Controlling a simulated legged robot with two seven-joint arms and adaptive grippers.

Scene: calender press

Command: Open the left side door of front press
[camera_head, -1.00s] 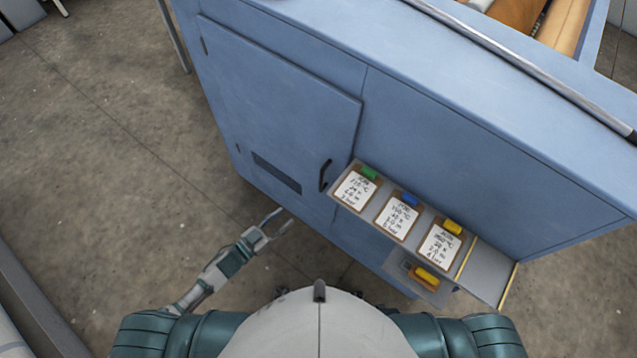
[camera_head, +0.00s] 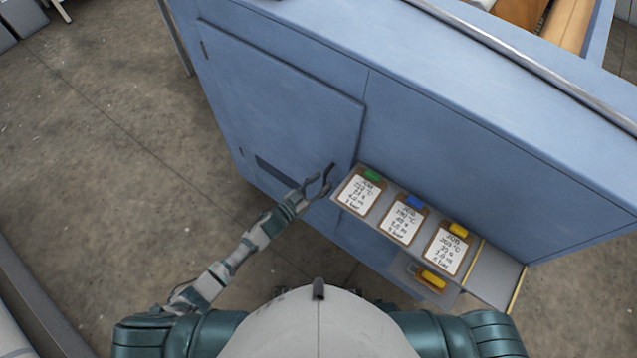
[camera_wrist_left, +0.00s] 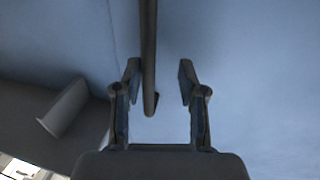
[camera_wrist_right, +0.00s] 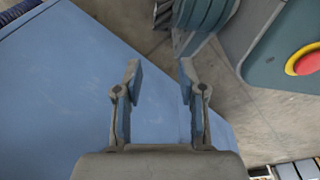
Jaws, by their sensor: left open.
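The left side door (camera_head: 285,100) is a blue panel on the side of the blue press and looks closed. Its dark bar handle (camera_wrist_left: 149,60) shows in the left wrist view, between the two fingers and closer to the left finger. In the head view the handle is mostly hidden behind my left gripper (camera_head: 321,181). My left gripper, also in the left wrist view (camera_wrist_left: 160,85), is open around the handle; I cannot tell if a finger touches it. My right gripper (camera_wrist_right: 160,85) is open and empty in the right wrist view, with a blue surface and floor beyond it.
A grey shelf (camera_head: 495,275) with clipped job cards (camera_head: 402,222) juts from the press just right of the handle. A red button with a yellow ring (camera_wrist_right: 305,60) shows in the right wrist view. Bare floor (camera_head: 100,150) lies left of the press.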

